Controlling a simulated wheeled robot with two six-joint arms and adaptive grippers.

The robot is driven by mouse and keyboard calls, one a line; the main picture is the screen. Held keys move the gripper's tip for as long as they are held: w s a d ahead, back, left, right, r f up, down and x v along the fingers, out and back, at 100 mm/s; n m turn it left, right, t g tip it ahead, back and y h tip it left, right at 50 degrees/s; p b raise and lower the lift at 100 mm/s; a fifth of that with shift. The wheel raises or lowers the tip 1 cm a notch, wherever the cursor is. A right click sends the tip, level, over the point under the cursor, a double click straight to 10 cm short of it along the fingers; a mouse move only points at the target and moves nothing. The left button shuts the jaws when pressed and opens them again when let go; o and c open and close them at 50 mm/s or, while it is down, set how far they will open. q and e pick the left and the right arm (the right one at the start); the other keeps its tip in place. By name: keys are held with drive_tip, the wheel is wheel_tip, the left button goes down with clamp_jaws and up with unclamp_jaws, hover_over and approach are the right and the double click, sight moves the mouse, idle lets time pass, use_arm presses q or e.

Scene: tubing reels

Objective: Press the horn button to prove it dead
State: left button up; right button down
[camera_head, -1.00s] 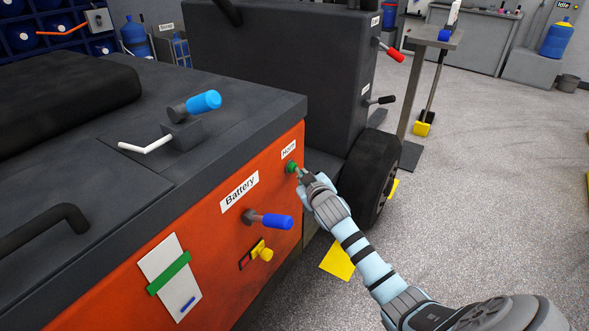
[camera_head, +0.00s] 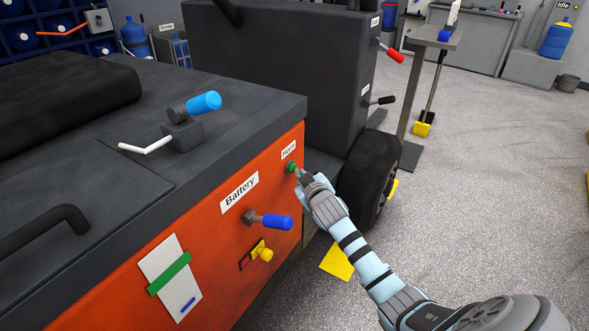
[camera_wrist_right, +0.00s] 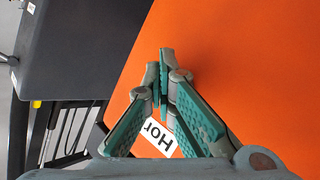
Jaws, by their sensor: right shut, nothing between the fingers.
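The green horn button (camera_head: 291,167) sits on the orange side panel (camera_head: 215,240) of the vehicle, just below the white "Horn" label (camera_head: 288,149). My right gripper (camera_head: 300,172) is shut and empty, with its fingertips at the button, touching it or very close. In the right wrist view the closed fingertips (camera_wrist_right: 164,75) stand in front of the orange panel, and the label (camera_wrist_right: 158,138) is partly hidden behind the fingers. The button cannot be seen in that view. My left gripper is not in view.
Below and left of the button are the "Battery" label (camera_head: 239,191), a blue-handled lever (camera_head: 272,220) and a yellow knob (camera_head: 262,251). A black wheel (camera_head: 369,180) stands just right of the panel. The grey floor (camera_head: 480,180) to the right is mostly open.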

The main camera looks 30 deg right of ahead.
drive_tip(key=shift+s+d+p, duration=0.35)
drive_tip(key=shift+s+p, duration=0.2)
drive_tip(key=shift+s, duration=0.2)
drive_tip(key=s+p, duration=0.1)
drive_tip(key=s+d, duration=0.1)
drive_tip(key=s, duration=0.1)
drive_tip(key=s+d+p, duration=0.1)
drive_tip(key=shift+s+p, duration=0.25)
drive_tip(key=shift+p, duration=0.1)
idle(0.5)
